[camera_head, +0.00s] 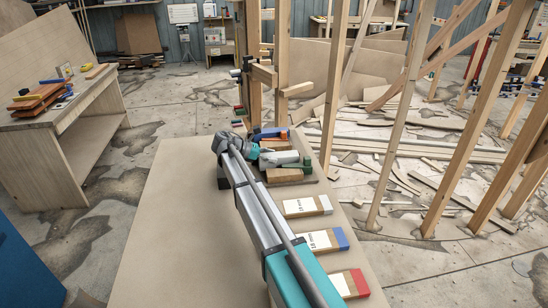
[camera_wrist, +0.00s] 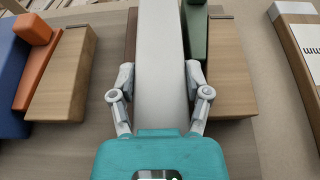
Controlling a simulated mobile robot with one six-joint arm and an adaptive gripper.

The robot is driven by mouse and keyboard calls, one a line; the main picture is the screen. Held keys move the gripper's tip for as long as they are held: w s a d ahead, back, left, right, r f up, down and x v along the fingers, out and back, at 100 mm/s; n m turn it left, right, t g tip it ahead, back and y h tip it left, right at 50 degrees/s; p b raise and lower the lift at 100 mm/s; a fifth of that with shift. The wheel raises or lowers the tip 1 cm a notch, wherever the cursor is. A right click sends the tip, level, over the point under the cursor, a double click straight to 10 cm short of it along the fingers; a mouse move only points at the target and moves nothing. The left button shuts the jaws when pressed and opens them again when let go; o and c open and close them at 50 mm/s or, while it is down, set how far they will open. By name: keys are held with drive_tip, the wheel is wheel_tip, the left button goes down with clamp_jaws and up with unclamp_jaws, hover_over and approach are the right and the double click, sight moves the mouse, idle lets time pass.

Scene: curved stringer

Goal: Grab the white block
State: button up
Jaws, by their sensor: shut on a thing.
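The white block (camera_wrist: 159,50) is long and pale, and in the wrist view it runs away from my gripper (camera_wrist: 160,85) between the two fingers. Both fingers are closed against its sides. In the head view the white block (camera_head: 278,159) shows just right of my gripper (camera_head: 262,158), partly hidden by it. Wooden blocks flank it, one on the left (camera_wrist: 62,78) and one on the right (camera_wrist: 228,70) in the wrist view. A green piece (camera_wrist: 195,32) is close along its right side.
An orange piece (camera_wrist: 33,50) and a blue piece (camera_wrist: 12,75) are at the left. Labelled pieces with white (camera_head: 305,206), blue (camera_head: 341,239) and red (camera_head: 358,281) parts lie along the table's right edge. The table (camera_head: 160,230) is bare at left. Wooden posts (camera_head: 335,90) stand beyond.

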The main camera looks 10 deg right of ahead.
drive_tip(key=shift+r+p, duration=1.1)
drive_tip(key=shift+r, duration=0.1)
drive_tip(key=s+d+r+p, duration=0.5)
drive_tip(key=s+r+p, duration=0.5)
drive_tip(key=s, duration=0.3)
drive_tip(key=shift+r, duration=0.2)
